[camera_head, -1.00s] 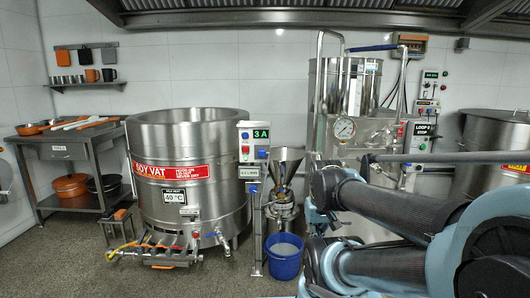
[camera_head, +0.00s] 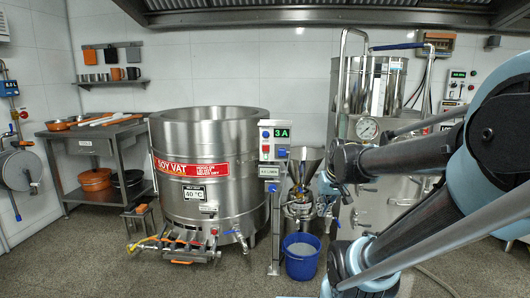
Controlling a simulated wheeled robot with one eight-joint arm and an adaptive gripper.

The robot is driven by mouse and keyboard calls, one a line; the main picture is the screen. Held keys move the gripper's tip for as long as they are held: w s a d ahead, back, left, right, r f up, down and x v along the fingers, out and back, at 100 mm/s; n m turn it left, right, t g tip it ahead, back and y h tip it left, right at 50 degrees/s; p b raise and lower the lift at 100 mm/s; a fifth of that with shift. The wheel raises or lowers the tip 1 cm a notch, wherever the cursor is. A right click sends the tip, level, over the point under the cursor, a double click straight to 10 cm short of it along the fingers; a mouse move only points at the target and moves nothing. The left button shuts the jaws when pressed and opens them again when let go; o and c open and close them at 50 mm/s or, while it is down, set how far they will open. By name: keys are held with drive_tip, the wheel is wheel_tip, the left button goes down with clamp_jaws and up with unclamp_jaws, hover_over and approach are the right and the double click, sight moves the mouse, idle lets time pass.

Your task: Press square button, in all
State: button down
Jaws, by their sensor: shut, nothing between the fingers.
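A post-mounted control box (camera_head: 275,134) with a green 3A display and small coloured buttons stands between the soy vat and the colloid mill. A second small panel sits lower on the same post (camera_head: 270,172). The buttons are too small to tell which is square. The colloid mill (camera_head: 305,168), with a steel funnel, stands right of the post. My arm (camera_head: 425,150) fills the right side, in front of the steel boiler and right of the mill. I cannot make out my gripper's fingers in this view.
The steel soy vat (camera_head: 210,190) stands left of the post, with taps and hoses low in front. A blue bucket (camera_head: 301,268) is on the floor below the mill. Another button panel (camera_head: 456,86) is on the right wall. The floor at front left is clear.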

sight(266, 148)
drive_tip(key=w+a+r+n+t+y, duration=0.1)
drive_tip(key=w+a+r+t, duration=0.1)
drive_tip(key=w+a, duration=0.5)
drive_tip(key=w+a+r+t+y, duration=0.1)
drive_tip(key=w+a, duration=0.6)
drive_tip(key=w, duration=0.9)
drive_tip(key=w+a+r+n+t+y, duration=0.1)
drive_tip(key=w+a+r+t+y, duration=0.1)
drive_tip(key=w+a, duration=0.6)
drive_tip(key=w+y, duration=0.1)
drive_tip(key=w, duration=0.3)
drive_tip(key=shift+r+n+t, duration=0.3)
drive_tip(key=shift+t, duration=0.1)
drive_tip(key=shift+w, duration=0.15)
drive_tip(key=shift+w+d, duration=0.1)
drive_tip(key=shift+w, duration=4.2)
drive_tip(key=shift+w, duration=0.1)
drive_tip(key=shift+w, duration=0.25)
